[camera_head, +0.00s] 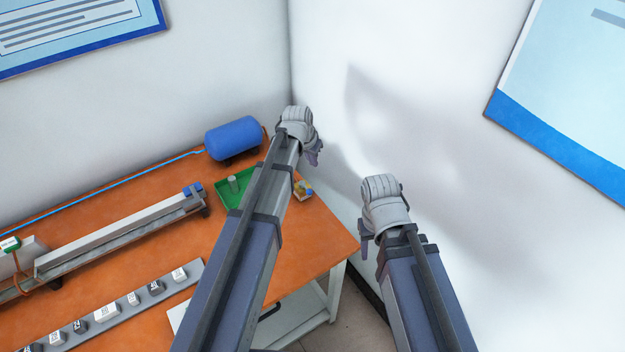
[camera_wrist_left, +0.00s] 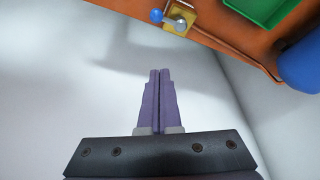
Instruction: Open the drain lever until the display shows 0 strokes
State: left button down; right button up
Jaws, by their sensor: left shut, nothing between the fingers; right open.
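A small yellow block with a blue ball and a grey knob, which looks like the drain lever fitting (camera_head: 303,190), sits at the right edge of the orange table. It also shows at the top of the left wrist view (camera_wrist_left: 176,25). My left gripper (camera_head: 315,157) is shut and empty, above and beyond that table edge, apart from the fitting. Its purple fingers (camera_wrist_left: 160,72) are pressed together in the left wrist view, against white wall. My right gripper (camera_head: 364,243) is off the table's right side near the wall; its fingers are mostly hidden. I cannot make out a stroke readout.
A green tray (camera_head: 223,189) with a grey cylinder and a blue tank (camera_head: 233,138) stand near the fitting. A long grey rail (camera_head: 120,235) and a row of labelled blocks (camera_head: 107,312) lie at left on the orange table (camera_head: 295,240). White walls close off the corner.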

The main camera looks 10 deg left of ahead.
aim_at(306, 187)
pick_arm(q)
jog(key=shift+f, duration=0.1)
notch_tip(306, 187, down, 10)
jog(key=b, duration=0.9)
jog(key=shift+s+r+b, duration=0.15)
jog(key=shift+r+b, duration=0.05)
jog(key=shift+b, duration=0.2)
jog(key=shift+s, duration=0.2)
jog(key=shift+w, duration=0.1)
